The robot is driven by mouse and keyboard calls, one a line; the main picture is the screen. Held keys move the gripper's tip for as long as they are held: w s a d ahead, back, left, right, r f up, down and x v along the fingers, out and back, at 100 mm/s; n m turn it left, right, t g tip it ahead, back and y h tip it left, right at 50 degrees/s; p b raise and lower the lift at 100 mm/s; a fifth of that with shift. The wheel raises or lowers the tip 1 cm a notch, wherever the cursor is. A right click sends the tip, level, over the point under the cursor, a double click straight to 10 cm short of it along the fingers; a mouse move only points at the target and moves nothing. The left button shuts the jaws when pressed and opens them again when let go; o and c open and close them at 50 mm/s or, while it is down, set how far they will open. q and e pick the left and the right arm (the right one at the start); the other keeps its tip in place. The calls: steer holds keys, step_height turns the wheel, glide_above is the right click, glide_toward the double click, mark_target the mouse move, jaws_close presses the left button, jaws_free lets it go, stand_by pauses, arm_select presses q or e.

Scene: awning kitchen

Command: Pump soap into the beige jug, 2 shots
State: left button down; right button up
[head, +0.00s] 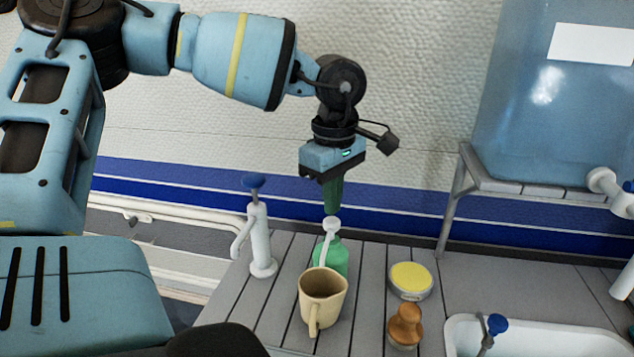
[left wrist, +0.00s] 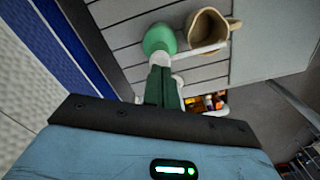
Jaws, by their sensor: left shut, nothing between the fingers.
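The beige jug (head: 322,298) stands upright on the slatted counter, its handle toward me. It also shows in the left wrist view (left wrist: 206,30). Right behind it is a green soap bottle (head: 334,258) with a white pump head (head: 331,225), whose spout points toward the jug. The bottle also shows in the left wrist view (left wrist: 159,38). My left gripper (head: 332,212) points down, with its green fingers shut and empty, directly above the pump head. I cannot tell whether the fingertips touch it. My right gripper is not in view.
A white tap with a blue knob (head: 260,240) stands left of the jug. A yellow-topped round tin (head: 411,280) and a wooden-handled brush (head: 405,325) are to the right. A white sink (head: 462,335) is at the lower right. A large blue water tank (head: 560,110) stands on a raised rack.

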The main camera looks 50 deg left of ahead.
mark_target(331, 220)
arm_select(q)
steer(key=shift+f, duration=0.25)
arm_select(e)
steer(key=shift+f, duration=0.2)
